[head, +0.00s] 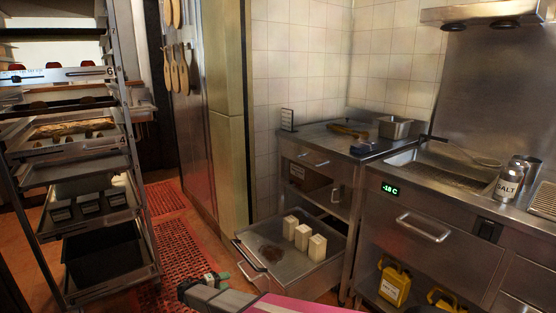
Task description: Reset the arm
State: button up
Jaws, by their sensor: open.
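My arm, with pink and white panels, reaches in from the bottom edge of the head view. My gripper (204,284) is at its left end, dark with green parts, low in the picture. It is open and nothing shows between its fingers. It appears in front of the pulled-out drawer (325,271) and the red floor mat; its exact distance from the drawer is hard to tell.
A tray rack (140,215) stands left. Right is a steel counter (420,193) with a salt shaker (507,185); yellow jugs (394,284) sit below. Red mats (180,250) cover the open floor between.

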jog(key=s+d+r+m+g+y, duration=0.15)
jog(key=d+r+g, duration=0.25)
jog(key=d, duration=0.8)
jog(key=s+d+r+m+g+y, duration=0.1)
jog(key=d+r+m+g+y, duration=0.15)
jog(key=d, duration=1.05)
jog(key=s+d+r+m+g+y, duration=0.1)
jog(key=s+d+r+y, duration=0.3)
jog(key=d, duration=0.5)
jog(key=s+d+r+m+g+y, duration=0.1)
jog(key=s+d+r+m+y, duration=0.1)
jog(key=s+d+r+y, duration=0.2)
jog(key=s+d+r, duration=0.3)
jog(key=d+r, duration=0.1)
jog(key=d, duration=0.1)
jog(key=shift+y, duration=0.3)
